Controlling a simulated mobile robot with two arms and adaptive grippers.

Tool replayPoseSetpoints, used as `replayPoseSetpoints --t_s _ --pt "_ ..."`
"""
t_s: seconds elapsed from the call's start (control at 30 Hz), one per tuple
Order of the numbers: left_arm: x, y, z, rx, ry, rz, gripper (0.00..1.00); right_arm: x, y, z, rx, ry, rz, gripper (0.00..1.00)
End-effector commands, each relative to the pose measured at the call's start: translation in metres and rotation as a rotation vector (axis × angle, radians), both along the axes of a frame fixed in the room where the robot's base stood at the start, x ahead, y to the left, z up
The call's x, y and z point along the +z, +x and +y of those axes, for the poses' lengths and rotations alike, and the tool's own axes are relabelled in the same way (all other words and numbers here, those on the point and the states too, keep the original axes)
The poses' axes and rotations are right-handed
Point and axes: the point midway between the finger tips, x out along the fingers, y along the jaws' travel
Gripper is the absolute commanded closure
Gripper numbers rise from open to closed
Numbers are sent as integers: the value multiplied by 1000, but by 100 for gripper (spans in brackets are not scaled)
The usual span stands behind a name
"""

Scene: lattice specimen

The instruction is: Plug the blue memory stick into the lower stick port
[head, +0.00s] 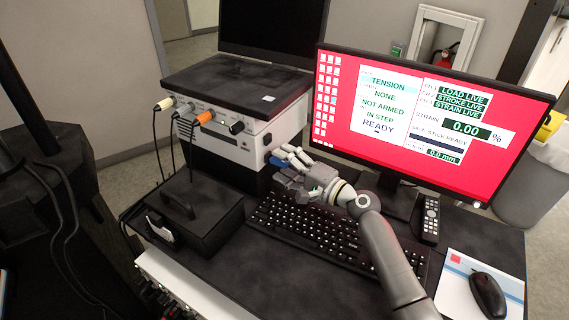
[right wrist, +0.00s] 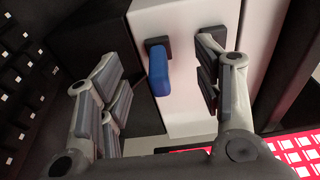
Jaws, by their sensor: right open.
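The blue memory stick (right wrist: 158,72) stands out from a dark port (right wrist: 157,43) on the white side of the instrument box; how deep it sits cannot be told. In the head view only a bit of blue (head: 276,161) shows beside my fingers. My right gripper (right wrist: 162,80) is open, with one finger on each side of the stick and gaps between. It also shows in the head view (head: 288,165), against the box's right side. A second dark port-like patch (right wrist: 212,33) is partly hidden behind the right finger. Which port is the lower one is unclear. My left gripper is out of view.
The white instrument box (head: 215,146) has several cables at its front. A keyboard (head: 315,232) lies below my right arm, and a monitor (head: 430,110) with a red screen stands close to its right. A black case (head: 200,215) sits at front left.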

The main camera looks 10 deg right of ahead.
Motion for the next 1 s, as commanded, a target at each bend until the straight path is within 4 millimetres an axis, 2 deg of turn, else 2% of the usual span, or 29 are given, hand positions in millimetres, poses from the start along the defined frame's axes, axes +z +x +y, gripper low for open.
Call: replayPoseSetpoints --t_s 0.6,1.0 --pt "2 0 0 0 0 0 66 0 -33 -27 -1 -1 1 40" --pt "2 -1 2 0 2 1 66 0 -36 -29 0 -1 1 40"
